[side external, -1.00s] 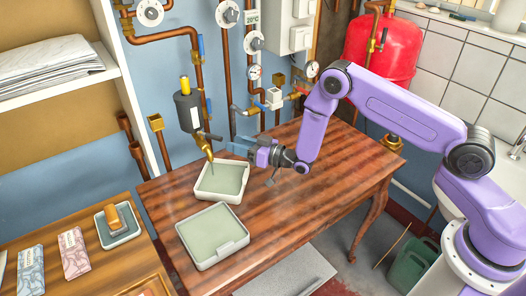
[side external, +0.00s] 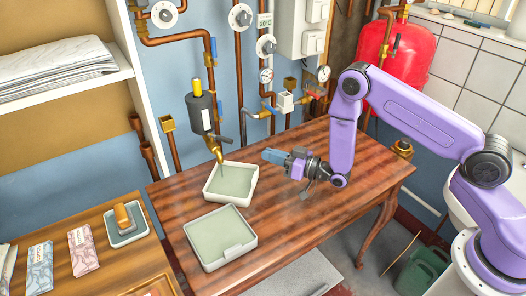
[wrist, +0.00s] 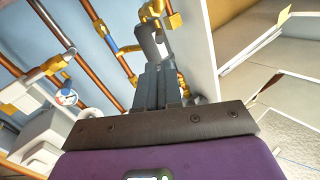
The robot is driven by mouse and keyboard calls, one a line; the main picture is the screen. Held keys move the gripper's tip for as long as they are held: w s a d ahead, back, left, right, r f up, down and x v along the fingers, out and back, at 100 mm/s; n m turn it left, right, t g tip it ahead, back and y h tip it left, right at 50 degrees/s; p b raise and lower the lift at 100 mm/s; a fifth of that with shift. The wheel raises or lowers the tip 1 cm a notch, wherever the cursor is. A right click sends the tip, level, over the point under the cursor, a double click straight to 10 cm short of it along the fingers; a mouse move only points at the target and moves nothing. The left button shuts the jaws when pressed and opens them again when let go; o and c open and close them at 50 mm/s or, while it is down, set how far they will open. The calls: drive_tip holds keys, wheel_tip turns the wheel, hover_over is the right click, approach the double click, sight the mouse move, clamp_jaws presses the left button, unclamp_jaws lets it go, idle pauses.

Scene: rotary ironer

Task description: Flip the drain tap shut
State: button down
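The drain tap is a brass valve (side external: 216,152) under a dark grey cylinder, its spout pointing down over a white tray (side external: 207,196). A dark lever (side external: 224,139) sticks out to the right from the tap, roughly level. A thin line like a stream shows below the spout. My gripper (side external: 268,155) is right of the tap, apart from the lever, above the table and pointing left. Its blue-grey fingers look closed together, with nothing between them. In the wrist view the fingers (wrist: 160,82) lie side by side and partly hide the grey cylinder (wrist: 151,45).
A second pale tray (side external: 219,238) lies in front on the wooden table (side external: 300,220). Copper pipes, gauges and valves (side external: 267,76) line the blue wall behind. A white shelf (side external: 130,90) stands left of the tap. The table's right part is clear.

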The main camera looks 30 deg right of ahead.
drive_tip(key=w+a+f+n+g+h, duration=0.1)
drive_tip(key=w+a+g, duration=0.25)
drive_tip(key=a, duration=0.45)
drive_tip(key=w+a+n+g+h, duration=0.2)
drive_tip(key=a+g, duration=0.2)
drive_tip(key=a, duration=0.4)
wheel_tip(320, 180, up, 4)
drive_tip(key=a+g+h, duration=0.1)
drive_tip(key=a+h, duration=0.1)
drive_tip(key=h, duration=0.2)
drive_tip(key=m+h, duration=0.2)
drive_tip(key=h, duration=0.3)
approach(220, 138)
drive_tip(key=s+a+r, duration=0.3)
drive_tip(key=s+a, duration=0.1)
drive_tip(key=d+x, duration=0.2)
drive_tip(key=x, duration=1)
drive_tip(key=shift+r, duration=0.3)
